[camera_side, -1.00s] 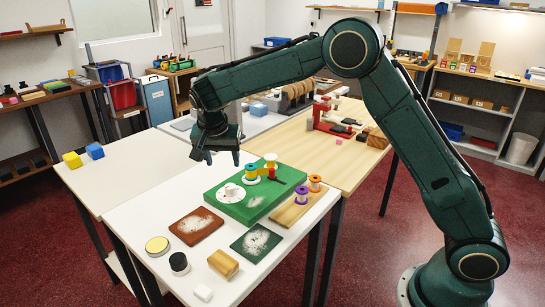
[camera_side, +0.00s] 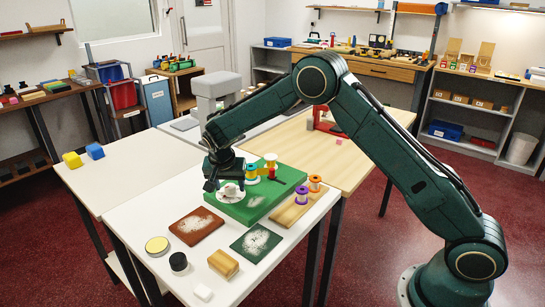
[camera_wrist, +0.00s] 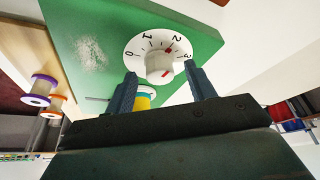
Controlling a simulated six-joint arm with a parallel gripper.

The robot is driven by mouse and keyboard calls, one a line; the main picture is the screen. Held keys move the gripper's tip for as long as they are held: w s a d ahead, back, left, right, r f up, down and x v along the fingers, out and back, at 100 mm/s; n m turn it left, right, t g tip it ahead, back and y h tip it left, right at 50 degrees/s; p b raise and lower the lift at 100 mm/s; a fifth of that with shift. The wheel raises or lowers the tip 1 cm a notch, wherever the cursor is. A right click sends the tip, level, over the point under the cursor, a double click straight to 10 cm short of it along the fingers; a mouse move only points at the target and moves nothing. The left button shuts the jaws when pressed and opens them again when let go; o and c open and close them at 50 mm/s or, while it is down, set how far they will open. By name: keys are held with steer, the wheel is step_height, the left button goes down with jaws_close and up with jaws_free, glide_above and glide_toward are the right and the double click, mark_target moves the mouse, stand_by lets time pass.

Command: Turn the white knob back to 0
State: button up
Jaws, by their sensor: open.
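The white knob (camera_wrist: 159,65) stands on a round white dial plate (camera_wrist: 145,46) on a green box (camera_wrist: 70,25). In the wrist view the plate has numbers from 0 to 3. A red mark on the knob points close to the 2. My gripper (camera_wrist: 160,72) is open, its two dark fingers on either side of the knob with gaps showing. I cannot tell whether the fingertips reach down to the knob's height. In the side view my gripper (camera_side: 222,185) is over the dial and partly hides the knob (camera_side: 231,189).
A wooden strip (camera_side: 291,212) with purple and orange spools lies to the right. Brown (camera_side: 196,226) and green (camera_side: 256,243) swatches, jars and a wood block lie in front.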

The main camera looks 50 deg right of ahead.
steer(key=shift+w+d+f, duration=0.1)
steer(key=shift+f, duration=0.2)
steer(key=shift+c, duration=0.2)
steer(key=c, duration=0.9)
steer(key=shift+c, duration=0.2)
